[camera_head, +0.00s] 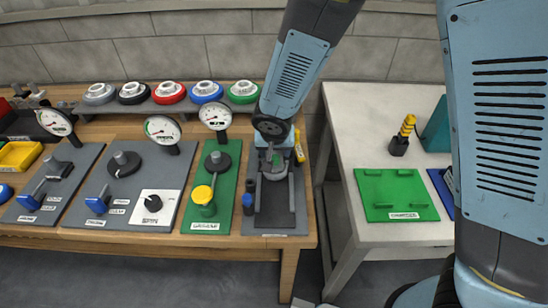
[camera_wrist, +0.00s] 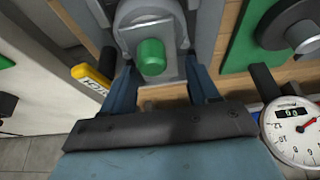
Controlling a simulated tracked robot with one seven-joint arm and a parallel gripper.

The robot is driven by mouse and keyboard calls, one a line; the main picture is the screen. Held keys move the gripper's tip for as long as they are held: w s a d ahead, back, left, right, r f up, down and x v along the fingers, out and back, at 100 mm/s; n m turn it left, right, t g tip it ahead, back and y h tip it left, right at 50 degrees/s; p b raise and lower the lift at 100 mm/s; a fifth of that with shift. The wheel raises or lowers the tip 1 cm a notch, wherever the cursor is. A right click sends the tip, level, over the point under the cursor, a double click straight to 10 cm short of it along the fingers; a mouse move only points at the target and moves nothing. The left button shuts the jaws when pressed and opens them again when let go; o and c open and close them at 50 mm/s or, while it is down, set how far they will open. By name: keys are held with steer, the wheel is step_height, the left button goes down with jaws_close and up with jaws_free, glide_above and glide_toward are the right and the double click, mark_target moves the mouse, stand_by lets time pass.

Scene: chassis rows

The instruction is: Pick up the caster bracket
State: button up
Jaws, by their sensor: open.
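A grey bracket (camera_wrist: 148,22) with a rounded body and a green cylinder (camera_wrist: 151,57) on its near side, which looks like the caster bracket, is at the top centre of the wrist view. In the head view the bracket (camera_head: 273,167) sits on a dark grey board (camera_head: 290,224) at the right end of the wooden bench, partly hidden under my wrist. My gripper (camera_wrist: 160,73) is open, with one blue finger on either side of the bracket's near end. I cannot tell whether the fingers touch it.
A yellow labelled cylinder (camera_wrist: 92,78) lies close to the left finger. A dial gauge (camera_wrist: 296,128) is at the right, and a green board (camera_head: 198,226) with a yellow knob stands left of the dark board. A white table (camera_head: 388,102) is across a gap on the right.

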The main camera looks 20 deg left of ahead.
mark_target(275, 152)
steer(key=shift+x, duration=1.7)
steer(key=shift+w, duration=0.1)
steer(key=c, duration=1)
